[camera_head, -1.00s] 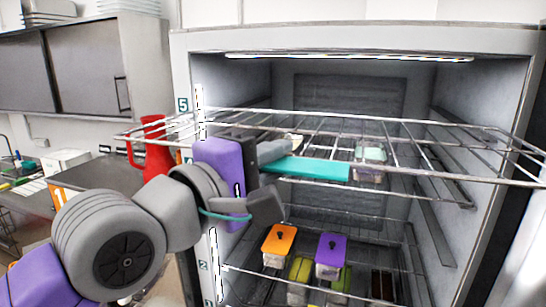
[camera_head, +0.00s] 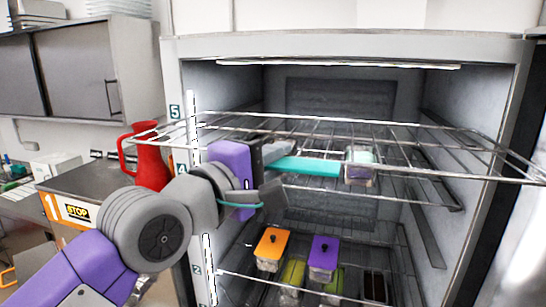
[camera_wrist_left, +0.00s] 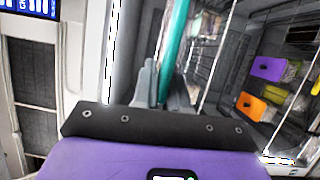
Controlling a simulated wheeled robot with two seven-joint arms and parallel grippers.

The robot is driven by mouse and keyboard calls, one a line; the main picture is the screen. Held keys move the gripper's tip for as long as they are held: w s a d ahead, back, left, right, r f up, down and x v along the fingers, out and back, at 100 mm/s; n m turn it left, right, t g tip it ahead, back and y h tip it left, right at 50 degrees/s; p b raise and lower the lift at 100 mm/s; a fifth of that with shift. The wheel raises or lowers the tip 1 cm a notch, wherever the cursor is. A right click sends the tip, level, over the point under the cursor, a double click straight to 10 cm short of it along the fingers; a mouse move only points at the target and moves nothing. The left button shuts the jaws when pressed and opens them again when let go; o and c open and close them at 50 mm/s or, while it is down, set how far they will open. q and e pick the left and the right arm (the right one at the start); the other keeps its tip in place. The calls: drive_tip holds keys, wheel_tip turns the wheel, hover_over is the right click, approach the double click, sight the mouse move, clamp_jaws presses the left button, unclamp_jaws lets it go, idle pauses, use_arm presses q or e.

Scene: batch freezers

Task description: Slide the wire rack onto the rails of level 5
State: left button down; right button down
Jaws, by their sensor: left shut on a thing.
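The wire rack (camera_head: 420,139) is a wide silver grid. It lies roughly level at the cabinet's upper opening, near the label 5 (camera_head: 174,111), with its near part sticking out in front. A teal strip (camera_head: 310,166) runs along its near side, and also shows in the left wrist view (camera_wrist_left: 174,40). My left gripper (camera_head: 277,170) is shut on this strip, with the fingers on either side of it in the wrist view (camera_wrist_left: 163,88). Whether the rack's sides rest on the level 5 rails cannot be told. My right gripper is out of view.
The open cabinet (camera_head: 350,46) has side rails (camera_head: 422,178) and lower racks. A pale-lidded container (camera_head: 360,172) shows behind the rack; orange-lidded (camera_head: 272,243) and purple-lidded (camera_head: 323,252) containers stand lower. A red jug (camera_head: 152,165) stands on the counter left of the cabinet.

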sight(299, 127)
use_arm(q)
drive_tip(key=shift+w+r, duration=0.15)
drive_tip(key=shift+w, duration=0.1)
drive_tip(key=shift+w+d, duration=0.1)
drive_tip(key=shift+w+d+p, duration=0.3)
drive_tip(key=shift+w, duration=0.6)
drive_tip(key=shift+w+d+p, duration=0.3)
drive_tip(key=shift+w, duration=0.6)
drive_tip(key=shift+w+d+p, duration=0.3)
drive_tip(key=shift+w, duration=0.6)
drive_tip(key=shift+w+d, duration=0.3)
drive_tip(key=shift+w, duration=0.65)
drive_tip(key=shift+w+d+f, duration=0.1)
drive_tip(key=shift+w+d, duration=0.1)
drive_tip(key=shift+w, duration=0.45)
drive_tip(key=shift+w+d+f, duration=0.1)
drive_tip(key=shift+w+d, duration=0.15)
drive_tip(key=shift+w, duration=0.35)
drive_tip(key=shift+w+d, duration=0.2)
drive_tip(key=shift+w, duration=0.55)
drive_tip(key=shift+w+d+f, duration=0.1)
drive_tip(key=shift+w+d, duration=0.2)
drive_tip(key=shift+w, duration=0.6)
drive_tip(key=shift+w+d, duration=0.3)
drive_tip(key=shift+w, duration=0.65)
drive_tip(key=shift+w+d+f, duration=0.1)
drive_tip(key=shift+w+d, duration=0.2)
drive_tip(key=shift+w, duration=0.6)
